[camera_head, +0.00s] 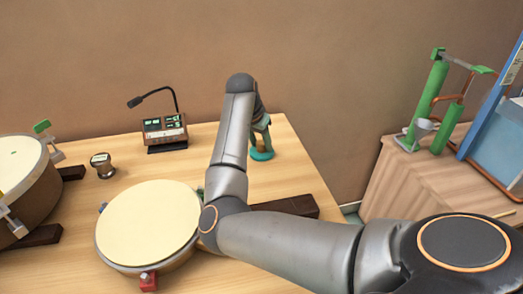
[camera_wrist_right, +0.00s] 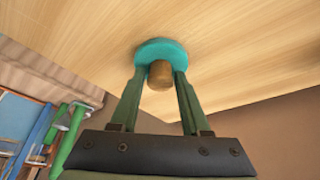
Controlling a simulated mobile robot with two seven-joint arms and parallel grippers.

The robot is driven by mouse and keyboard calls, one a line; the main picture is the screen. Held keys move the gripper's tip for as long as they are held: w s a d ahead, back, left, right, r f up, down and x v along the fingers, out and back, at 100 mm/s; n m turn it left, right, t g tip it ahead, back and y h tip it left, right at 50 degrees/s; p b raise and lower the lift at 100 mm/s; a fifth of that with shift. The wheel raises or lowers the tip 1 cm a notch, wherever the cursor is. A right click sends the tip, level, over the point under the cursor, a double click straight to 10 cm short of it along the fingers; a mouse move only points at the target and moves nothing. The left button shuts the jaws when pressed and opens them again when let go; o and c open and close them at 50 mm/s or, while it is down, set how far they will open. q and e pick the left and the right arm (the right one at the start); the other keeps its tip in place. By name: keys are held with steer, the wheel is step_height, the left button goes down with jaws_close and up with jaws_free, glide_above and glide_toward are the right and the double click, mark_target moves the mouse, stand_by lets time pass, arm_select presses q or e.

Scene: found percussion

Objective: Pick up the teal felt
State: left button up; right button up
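The teal felt (camera_head: 262,155) is a small round disc on the wooden table, towards its back right edge. In the right wrist view the felt (camera_wrist_right: 161,49) has a brown, cork-like knob (camera_wrist_right: 160,75) standing at its middle. My right gripper (camera_head: 261,140) points down over the felt. In the right wrist view its two green fingers (camera_wrist_right: 160,72) stand on either side of the knob, their tips at or close to the disc. They look apart, with narrow gaps beside the knob; contact is hard to judge. My left gripper is out of view.
A round drum-like pad (camera_head: 148,225) lies at the front, with a larger drum (camera_head: 20,180) at the left. A small jar (camera_head: 102,165) and a device with a gooseneck microphone (camera_head: 165,132) stand behind. A dark bar (camera_head: 290,206) lies below my right arm. Green cylinders (camera_head: 430,100) stand on the right-hand table.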

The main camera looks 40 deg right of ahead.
jaws_close()
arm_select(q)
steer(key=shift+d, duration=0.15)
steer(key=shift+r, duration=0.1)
arm_select(e)
steer(key=shift+r, duration=0.1)
